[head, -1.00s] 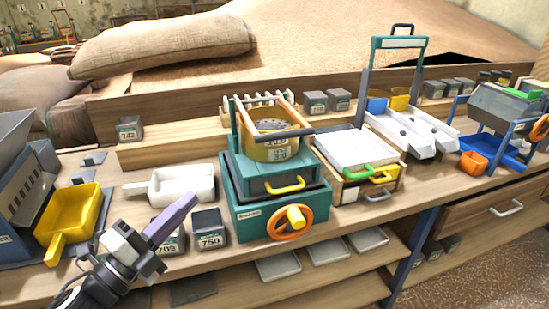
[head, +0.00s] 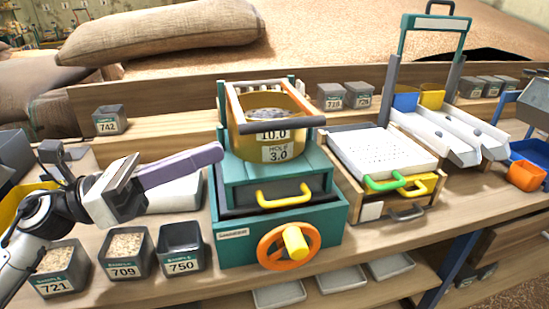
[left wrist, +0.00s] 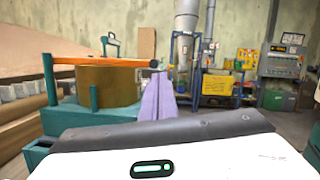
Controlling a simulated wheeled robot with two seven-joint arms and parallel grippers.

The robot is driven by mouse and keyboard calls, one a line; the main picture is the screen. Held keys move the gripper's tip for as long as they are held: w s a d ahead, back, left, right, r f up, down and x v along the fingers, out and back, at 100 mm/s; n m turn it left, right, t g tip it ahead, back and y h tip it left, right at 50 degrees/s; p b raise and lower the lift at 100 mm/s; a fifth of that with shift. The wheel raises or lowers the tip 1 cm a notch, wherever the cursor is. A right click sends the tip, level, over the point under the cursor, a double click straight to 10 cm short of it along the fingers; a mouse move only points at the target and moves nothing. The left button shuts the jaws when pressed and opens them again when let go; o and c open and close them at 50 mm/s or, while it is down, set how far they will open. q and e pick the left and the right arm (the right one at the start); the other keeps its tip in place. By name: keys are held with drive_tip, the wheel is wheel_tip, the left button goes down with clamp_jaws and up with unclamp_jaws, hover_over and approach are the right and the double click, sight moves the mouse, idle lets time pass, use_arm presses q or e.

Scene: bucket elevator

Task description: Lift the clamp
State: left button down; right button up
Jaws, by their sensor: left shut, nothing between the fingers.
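The clamp (head: 301,100) is a frame with orange side arms and a dark front crossbar. It lies around the top of a yellow sieve pan (head: 276,153) labelled 10.0 and 3.0, on the teal machine (head: 235,185). My left gripper (head: 219,152) has long purple fingers, shut and empty. Its tips point right, just left of the pan and a little below the crossbar's left end. In the left wrist view the clamp's orange arm (left wrist: 100,61) runs toward the purple fingers (left wrist: 158,97); whether they touch is unclear. My right gripper is not in view.
Open bins 721 (head: 60,270), 709 (head: 126,255) and 750 (head: 181,249) stand below my left gripper. A white scoop (head: 178,195) lies behind it. Right of the machine is a white-topped box (head: 385,155) with green and yellow handles.

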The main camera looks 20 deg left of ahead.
use_arm(q)
drive_tip(key=shift+w+f+b, duration=0.2)
drive_tip(key=shift+f+b, duration=0.55)
drive_tip(key=shift+f, duration=0.45)
drive_tip(key=p+x, duration=0.2)
drive_tip(key=x, duration=0.6)
drive_tip(key=shift+w+d+r+p, duration=0.15)
drive_tip(key=shift+p, duration=0.25)
drive_tip(key=shift+w+d, duration=0.45)
drive_tip(key=shift+d, duration=0.15)
drive_tip(key=shift+p, duration=0.3)
